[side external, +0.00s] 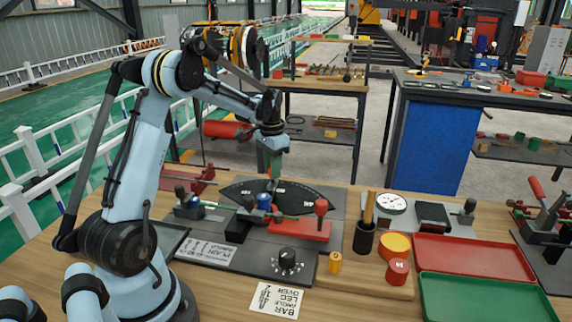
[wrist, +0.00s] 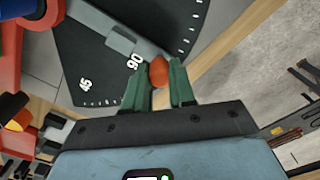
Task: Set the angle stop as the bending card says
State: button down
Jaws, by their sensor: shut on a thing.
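The bending plate carries a black fan-shaped angle dial (side external: 306,196), which shows 45 and 90 marks in the wrist view (wrist: 88,60). The angle stop is a grey arm (wrist: 122,40) lying across the dial, its outer end beside the 90 mark. An orange-red knob (wrist: 159,72) sits at that end. My gripper (wrist: 158,80) has its green fingers on either side of the knob and is shut on it.
A black rotary knob (side external: 288,256) and a red block (side external: 300,231) with a red-topped post stand in front of the dial. A black cup (side external: 365,238) with a wooden handle, a red tray (side external: 470,256) and a green tray (side external: 480,298) are to the right.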

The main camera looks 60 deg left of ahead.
jog(key=shift+w+d+m, duration=0.45)
jog(key=shift+w+m, duration=0.15)
jog(key=w+d+m, duration=0.1)
jog(key=d+m, duration=0.1)
jog(key=w+d+m, duration=0.1)
jog(key=d+m, duration=0.1)
jog(key=w+d+m, duration=0.1)
jog(key=w+d, duration=0.1)
jog(key=shift+d+m, duration=0.3)
jog(key=shift+m, duration=0.1)
jog(key=shift+w+d+m, duration=0.15)
jog(key=shift+d+m, duration=0.35)
jog(key=shift+d, duration=0.1)
jog(key=shift+w+d+m, duration=0.15)
jog(key=shift+d+m, duration=0.35)
jog(key=shift+d, duration=0.1)
jog(key=c, duration=0.9)
grip_release()
jog(key=shift+c, duration=0.2)
notch_tip(320, 180, up, 12)
jog(key=shift+d+r, duration=0.1)
jog(key=shift+r, duration=0.05)
